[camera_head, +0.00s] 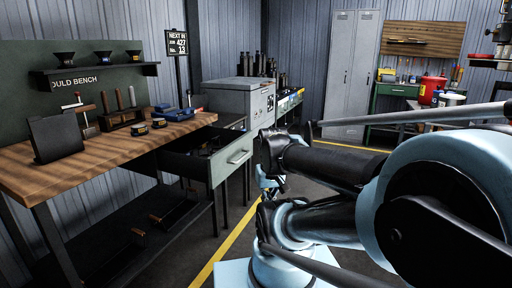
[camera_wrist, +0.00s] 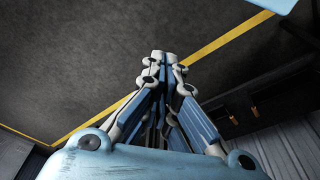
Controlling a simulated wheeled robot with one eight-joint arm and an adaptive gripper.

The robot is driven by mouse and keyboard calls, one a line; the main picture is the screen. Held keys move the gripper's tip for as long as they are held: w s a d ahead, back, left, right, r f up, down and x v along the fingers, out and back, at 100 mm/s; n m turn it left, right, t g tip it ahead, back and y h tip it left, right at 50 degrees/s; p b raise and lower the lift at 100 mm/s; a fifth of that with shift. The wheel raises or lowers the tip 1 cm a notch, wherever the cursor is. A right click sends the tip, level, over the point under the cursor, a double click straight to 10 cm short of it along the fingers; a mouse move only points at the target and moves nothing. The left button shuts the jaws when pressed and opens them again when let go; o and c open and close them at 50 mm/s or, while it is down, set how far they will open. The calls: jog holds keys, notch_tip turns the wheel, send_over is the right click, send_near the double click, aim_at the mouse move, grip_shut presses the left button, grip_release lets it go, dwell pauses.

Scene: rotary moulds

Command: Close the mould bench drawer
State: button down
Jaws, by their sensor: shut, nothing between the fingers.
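The mould bench (camera_head: 110,158) stands at the left with a wooden top and dark legs. Its drawer (camera_head: 230,162) is pulled out under the right end of the top; the pale grey-green front has a light bar handle (camera_head: 238,157). Dark items show inside the drawer. My gripper (camera_wrist: 163,58) is shut and empty, its blue and white fingers together over the floor in the wrist view. In the head view my arm partly hides the gripper, which seems to be to the right of the drawer front, apart from it. The wrist view does not show the drawer clearly.
Dark trays with orange handles lie on the lower shelf. A grey cabinet (camera_head: 240,97) stands behind the drawer. Floor with a yellow line (camera_head: 235,235) is clear beside the bench.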

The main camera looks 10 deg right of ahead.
jog(key=w+d+r+m+y, duration=0.1)
jog(key=w+r+m+y, duration=0.1)
jog(key=w+r+m, duration=0.45)
jog(key=w+r+m+y, duration=0.2)
jog(key=w+r+m, duration=0.2)
jog(key=w+m, duration=0.5)
jog(key=w+d+m+t+y, duration=0.2)
jog(key=w+d+m, duration=0.4)
jog(key=w, duration=0.5)
jog(key=w+d+m+t+y, duration=0.1)
jog(key=w+d+m, duration=0.3)
jog(key=w+d, duration=0.5)
jog(key=w+a+f, duration=0.7)
jog(key=w+a, duration=0.1)
jog(key=a, duration=0.3)
